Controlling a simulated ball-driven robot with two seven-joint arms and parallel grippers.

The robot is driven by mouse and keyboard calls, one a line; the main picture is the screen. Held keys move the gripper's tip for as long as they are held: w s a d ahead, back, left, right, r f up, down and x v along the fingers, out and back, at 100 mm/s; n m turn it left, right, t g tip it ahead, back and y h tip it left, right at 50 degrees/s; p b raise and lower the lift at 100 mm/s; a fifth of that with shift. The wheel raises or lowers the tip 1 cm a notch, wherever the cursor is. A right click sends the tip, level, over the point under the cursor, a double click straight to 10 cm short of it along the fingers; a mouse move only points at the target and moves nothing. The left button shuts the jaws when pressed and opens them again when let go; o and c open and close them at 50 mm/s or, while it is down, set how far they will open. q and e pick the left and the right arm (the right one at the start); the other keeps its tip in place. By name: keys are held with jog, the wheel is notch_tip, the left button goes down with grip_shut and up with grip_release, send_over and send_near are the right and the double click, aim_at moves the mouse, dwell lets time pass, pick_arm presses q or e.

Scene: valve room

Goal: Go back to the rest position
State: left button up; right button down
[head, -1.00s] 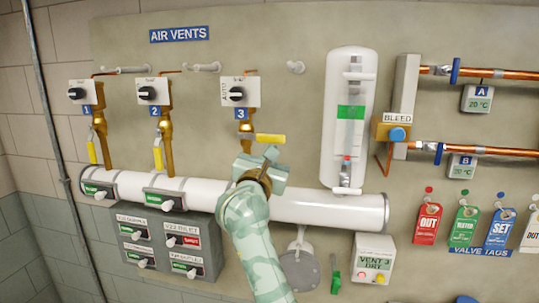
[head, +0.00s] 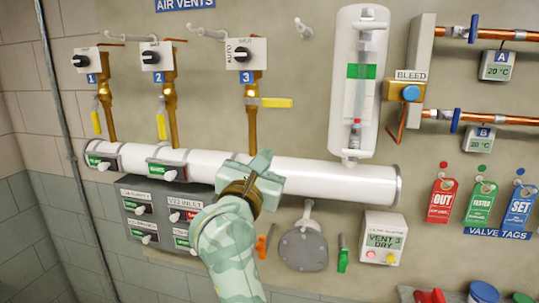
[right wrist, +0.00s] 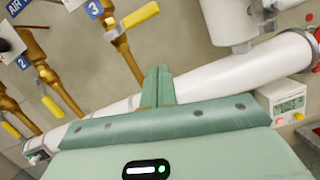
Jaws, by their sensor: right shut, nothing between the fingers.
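My right gripper (head: 262,160) is in front of the white horizontal pipe (head: 325,180), below vent 3. Its pale green fingers are shut with nothing between them; they also show closed together in the right wrist view (right wrist: 158,86). Vent 3's yellow lever (head: 278,103) lies sideways, pointing right, above the gripper and apart from it. In the right wrist view this lever (right wrist: 141,15) is at the top. The yellow levers of vent 1 (head: 96,122) and vent 2 (head: 161,126) hang down. My left gripper is not in view.
A grey switch panel (head: 130,232) is below the pipe at left. A clear-fronted white gauge (head: 341,110) and blue bleed knob (head: 411,93) are to the right. The "VENT 3 DRY" box (head: 384,238) and round grey plate (head: 303,250) are below the pipe. Valve tags (head: 480,206) hang at far right.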

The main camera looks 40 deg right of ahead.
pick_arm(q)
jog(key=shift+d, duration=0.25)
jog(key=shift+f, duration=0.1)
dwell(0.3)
